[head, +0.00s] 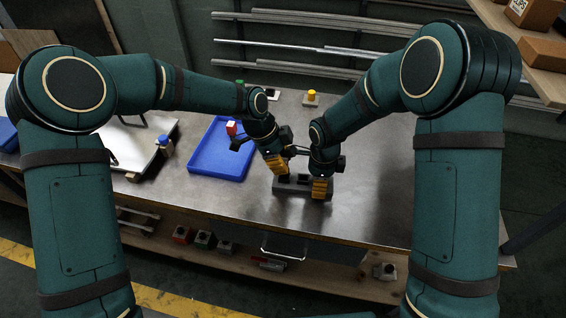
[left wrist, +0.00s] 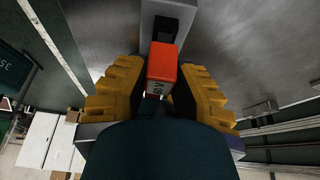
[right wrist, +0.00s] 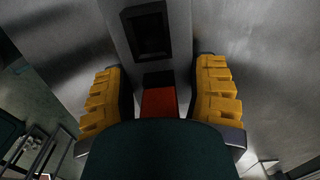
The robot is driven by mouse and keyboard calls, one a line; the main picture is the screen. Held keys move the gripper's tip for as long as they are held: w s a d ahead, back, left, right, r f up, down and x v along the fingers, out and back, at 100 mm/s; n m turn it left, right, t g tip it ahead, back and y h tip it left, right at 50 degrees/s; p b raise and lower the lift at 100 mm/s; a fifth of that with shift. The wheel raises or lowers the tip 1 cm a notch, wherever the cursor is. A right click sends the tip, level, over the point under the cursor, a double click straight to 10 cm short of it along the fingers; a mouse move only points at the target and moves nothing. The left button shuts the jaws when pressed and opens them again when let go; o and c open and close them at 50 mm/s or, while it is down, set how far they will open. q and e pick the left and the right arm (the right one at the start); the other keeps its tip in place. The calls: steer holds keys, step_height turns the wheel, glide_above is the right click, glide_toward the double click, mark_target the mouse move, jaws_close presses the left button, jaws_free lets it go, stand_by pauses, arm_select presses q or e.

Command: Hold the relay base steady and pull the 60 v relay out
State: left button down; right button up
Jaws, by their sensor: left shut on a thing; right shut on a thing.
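The grey relay base (head: 303,190) lies on the metal table with a dark socket in its middle; it also shows in the left wrist view (left wrist: 148,22) and right wrist view (right wrist: 118,22). My left gripper (head: 277,168) is over the base's left end, shut on a red-topped relay (left wrist: 162,64).
A yellow-topped block (head: 311,98) stands farther back. A blue-topped block (head: 165,144) is near a white panel at left. The table right of the base is clear.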

mark_target(286, 160)
arm_select(q)
steer(key=shift+s+d+r, duration=0.1)
steer(key=shift+d+r, duration=0.45)
arm_select(e)
steer(key=shift+s+a+f, duration=0.15)
steer(key=shift+a+f, duration=0.05)
arm_select(q)
steer(key=shift+a+r, duration=0.1)
steer(key=shift+r, duration=2)
arm_select(e)
steer(key=shift+a, duration=0.1)
arm_select(q)
steer(key=shift+r, duration=0.25)
arm_select(e)
steer(key=shift+r, duration=0.1)
arm_select(q)
steer(key=shift+a+f, duration=0.2)
steer(key=shift+f, duration=0.05)
arm_select(e)
steer(key=shift+d, duration=0.2)
steer(key=o, duration=1.3)
steer(key=shift+r, duration=0.15)
